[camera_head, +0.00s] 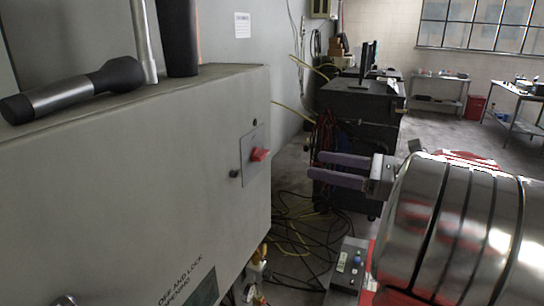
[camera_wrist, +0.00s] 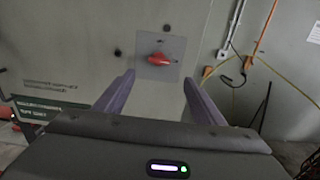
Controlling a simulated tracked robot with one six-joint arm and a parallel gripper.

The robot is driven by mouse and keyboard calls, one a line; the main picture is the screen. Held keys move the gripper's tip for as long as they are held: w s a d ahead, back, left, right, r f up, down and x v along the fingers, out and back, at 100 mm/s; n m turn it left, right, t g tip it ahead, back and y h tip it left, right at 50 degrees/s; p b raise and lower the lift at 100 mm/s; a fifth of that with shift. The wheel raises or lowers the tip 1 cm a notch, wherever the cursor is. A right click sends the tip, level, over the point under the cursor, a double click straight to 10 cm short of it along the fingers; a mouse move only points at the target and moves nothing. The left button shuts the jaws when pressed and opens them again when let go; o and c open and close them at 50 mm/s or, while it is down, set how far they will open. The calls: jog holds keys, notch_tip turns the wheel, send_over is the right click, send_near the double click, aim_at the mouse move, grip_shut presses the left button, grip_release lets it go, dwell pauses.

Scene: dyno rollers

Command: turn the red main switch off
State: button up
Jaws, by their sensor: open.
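The red main switch (camera_head: 260,154) sits on a square grey plate (camera_head: 250,150) on the side of a large grey cabinet (camera_head: 120,190). In the wrist view the red switch handle (camera_wrist: 159,59) lies roughly horizontal, ahead of my gripper and near the middle. My gripper (camera_head: 314,169) is open, with two purple fingers apart and nothing between them. In the head view its fingertips are to the right of the switch, with a gap between. In the wrist view the fingers (camera_wrist: 158,88) point toward the switch plate, on either side below it.
A flashlight-like tool (camera_head: 75,88) lies on top of the cabinet. A dark cart (camera_head: 360,115) with cables stands behind my gripper. Black and yellow cables (camera_head: 290,240) lie on the floor. A control box (camera_head: 350,262) with buttons is below my arm.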

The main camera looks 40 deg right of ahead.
aim_at(265, 155)
jog(key=x, duration=1.3)
jog(key=shift+w+a, duration=0.2)
jog(key=shift+w, duration=0.1)
jog(key=c, duration=1.1)
